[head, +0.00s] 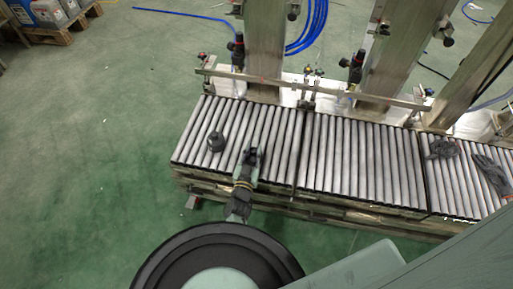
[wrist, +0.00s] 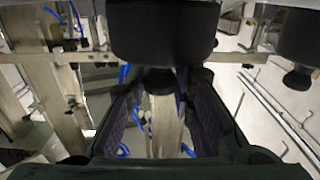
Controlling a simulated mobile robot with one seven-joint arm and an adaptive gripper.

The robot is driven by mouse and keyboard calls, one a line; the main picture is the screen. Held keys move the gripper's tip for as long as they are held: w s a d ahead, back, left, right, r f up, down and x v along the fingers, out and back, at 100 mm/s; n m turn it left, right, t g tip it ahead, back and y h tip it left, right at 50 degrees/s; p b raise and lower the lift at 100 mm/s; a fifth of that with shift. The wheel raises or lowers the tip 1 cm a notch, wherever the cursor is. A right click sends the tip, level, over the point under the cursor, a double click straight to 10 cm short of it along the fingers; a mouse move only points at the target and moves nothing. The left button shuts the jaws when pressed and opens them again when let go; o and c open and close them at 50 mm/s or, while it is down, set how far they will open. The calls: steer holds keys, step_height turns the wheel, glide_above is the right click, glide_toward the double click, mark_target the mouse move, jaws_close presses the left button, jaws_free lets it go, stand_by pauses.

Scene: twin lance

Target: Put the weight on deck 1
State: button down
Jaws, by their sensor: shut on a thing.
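A dark round weight with a knob (head: 216,141) stands upright on the left roller section (head: 185,153). It appears at the right edge of the wrist view (wrist: 300,38). My gripper (head: 251,156) is over the same section, right of that weight. In the wrist view my gripper (wrist: 158,95) is shut on the knob of a second black weight (wrist: 162,35), whose body fills the top middle. In the head view the gripper mostly hides this held weight. I cannot tell whether it touches the rollers. No deck number is readable.
The middle roller section (head: 365,165) looks clear. Dark gloves or cloths (head: 442,149) lie on the right section. A metal rail (head: 310,88) and upright posts (head: 265,50) stand behind the rollers. Green floor (head: 90,150) is open at left.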

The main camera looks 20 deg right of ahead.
steer(key=shift+r, duration=0.3)
steer(key=shift+f, duration=0.15)
steer(key=c, duration=1.8)
jaws_free()
steer(key=shift+f, duration=0.2)
steer(key=o, duration=0.4)
steer(key=shift+r, duration=0.15)
